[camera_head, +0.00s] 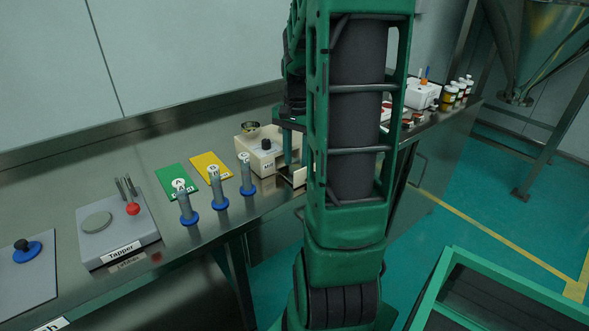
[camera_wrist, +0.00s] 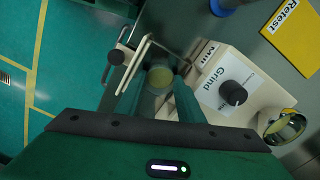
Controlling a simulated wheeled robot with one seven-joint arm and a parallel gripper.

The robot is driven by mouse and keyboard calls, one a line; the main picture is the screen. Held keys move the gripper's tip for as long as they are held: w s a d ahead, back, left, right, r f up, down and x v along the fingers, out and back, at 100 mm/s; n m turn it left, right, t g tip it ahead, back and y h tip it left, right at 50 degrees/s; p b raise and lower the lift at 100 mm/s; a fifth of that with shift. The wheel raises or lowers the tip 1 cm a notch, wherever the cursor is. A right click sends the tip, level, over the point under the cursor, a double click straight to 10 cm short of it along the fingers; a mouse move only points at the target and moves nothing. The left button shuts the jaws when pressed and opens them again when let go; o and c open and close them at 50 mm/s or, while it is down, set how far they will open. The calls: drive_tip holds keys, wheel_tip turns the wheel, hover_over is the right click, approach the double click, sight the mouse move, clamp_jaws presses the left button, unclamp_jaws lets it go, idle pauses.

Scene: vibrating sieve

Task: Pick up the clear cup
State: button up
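The clear cup (camera_wrist: 160,77) holds yellowish material and shows in the wrist view beside the grinder. My gripper (camera_wrist: 160,90) has its two green fingers on either side of the cup, with little or no gap. I cannot tell whether the fingers press on it. In the head view my gripper (camera_head: 289,147) is at the right side of the grinder, partly hidden by my arm. The cup cannot be made out there.
The cream grinder (camera_head: 258,152) with a black knob stands close beside my gripper; its metal bowl (camera_wrist: 285,127) shows in the wrist view. A thin pale frame (camera_wrist: 150,45) is close to the cup. Blue-based cylinders (camera_head: 219,188), coloured cards (camera_head: 211,168) and the tapper (camera_head: 115,222) stand left along the bench.

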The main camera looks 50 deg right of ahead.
drive_tip(key=shift+r, duration=0.15)
wheel_tip(320, 180, up, 4)
drive_tip(key=shift+f, duration=0.2)
drive_tip(key=a+r, duration=0.7)
drive_tip(key=a, duration=0.4)
drive_tip(key=shift+a, duration=0.35)
drive_tip(key=shift+s, duration=0.15)
